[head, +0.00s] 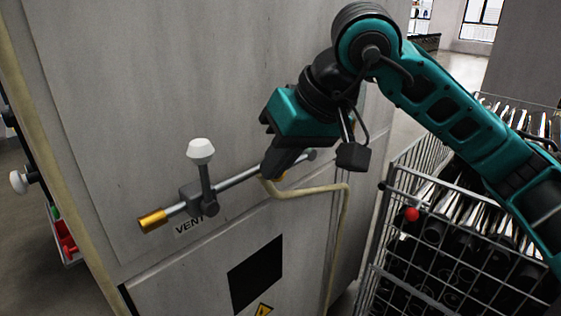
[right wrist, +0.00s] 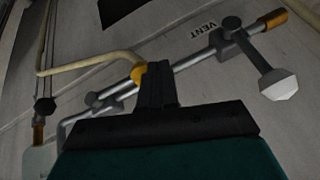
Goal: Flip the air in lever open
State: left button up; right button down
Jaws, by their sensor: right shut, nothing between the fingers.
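My right gripper (head: 270,172) is shut and empty, with its fingertips in front of the metal pipe on the grey cabinet. In the right wrist view its fingers (right wrist: 156,75) overlap the pipe beside a yellow fitting (right wrist: 138,74); contact cannot be told. A lever with a white knob (head: 201,151) stands up from the pipe's valve above the "VENT" label, left of the gripper. It also shows in the right wrist view (right wrist: 278,84). No "air in" label is readable. A dark valve part (right wrist: 45,104) at the wrist view's left may belong to another lever. My left gripper is out of view.
A beige hose (head: 343,210) bends down the cabinet (head: 130,80) just right of the gripper. A wire basket cart (head: 430,190) with dark bottle-like items stands close on the right, under my right arm. The cabinet face above the pipe is clear.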

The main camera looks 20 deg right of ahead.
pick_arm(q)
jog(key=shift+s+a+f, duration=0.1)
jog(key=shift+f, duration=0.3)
pick_arm(e)
jog(key=shift+a+f, duration=0.1)
jog(key=shift+f, duration=0.1)
pick_arm(q)
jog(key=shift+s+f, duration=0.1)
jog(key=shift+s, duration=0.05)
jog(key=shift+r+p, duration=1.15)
jog(key=shift+p, duration=0.25)
pick_arm(e)
jog(key=s+a+r, duration=0.4)
jog(key=s+r, duration=0.4)
jog(key=s, duration=0.1)
jog(key=shift+a, duration=0.35)
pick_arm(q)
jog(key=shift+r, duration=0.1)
